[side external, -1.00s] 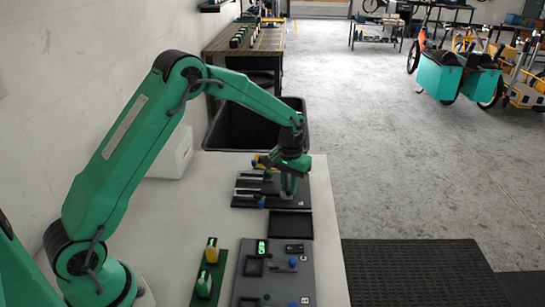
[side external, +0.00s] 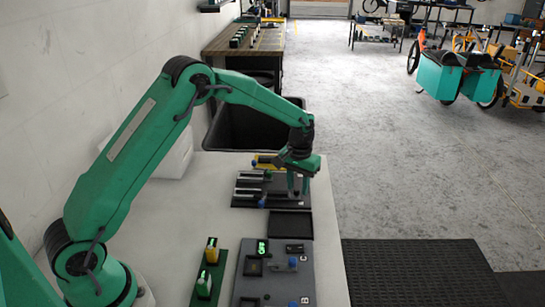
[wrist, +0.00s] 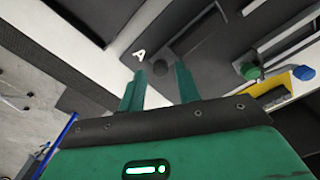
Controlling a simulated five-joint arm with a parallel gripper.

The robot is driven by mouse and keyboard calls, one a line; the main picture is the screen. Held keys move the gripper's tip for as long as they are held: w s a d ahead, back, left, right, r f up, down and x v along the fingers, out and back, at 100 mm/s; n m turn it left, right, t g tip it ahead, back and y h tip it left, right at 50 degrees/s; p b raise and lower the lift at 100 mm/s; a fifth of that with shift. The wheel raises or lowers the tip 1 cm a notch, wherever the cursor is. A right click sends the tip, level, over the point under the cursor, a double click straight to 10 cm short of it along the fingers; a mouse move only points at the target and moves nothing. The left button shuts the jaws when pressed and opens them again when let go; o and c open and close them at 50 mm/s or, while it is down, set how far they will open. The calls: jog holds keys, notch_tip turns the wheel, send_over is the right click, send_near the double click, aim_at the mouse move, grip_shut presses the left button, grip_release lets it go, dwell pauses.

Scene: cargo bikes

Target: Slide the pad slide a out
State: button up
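A dark slide fixture (side external: 240,203) lies on the table under my gripper, with light rails on it. In the wrist view, a white letter A (wrist: 139,53) marks one end of it. Beside the letter, a grey slide bar (wrist: 190,34) ends near a dark round knob (wrist: 160,68), which appears between and just beyond my fingertips. I take this to be pad slide a. My gripper (side external: 298,192) is over the fixture's right end; in the wrist view, my gripper (wrist: 160,72) has its fingers apart with nothing clasped. Whether they touch the knob is unclear.
A green knob (wrist: 250,71) and a blue knob (wrist: 303,73) sit on neighbouring rails. A black tray (side external: 290,225) lies in front of the fixture. A grey panel (side external: 278,278) and a green holder (side external: 209,272) are nearer. A black bin (side external: 240,125) stands behind the table.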

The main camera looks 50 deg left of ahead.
jog(key=shift+r, duration=0.1)
jog(key=shift+r, duration=2.15)
jog(key=shift+r, duration=1.45)
jog(key=shift+s+r, duration=0.1)
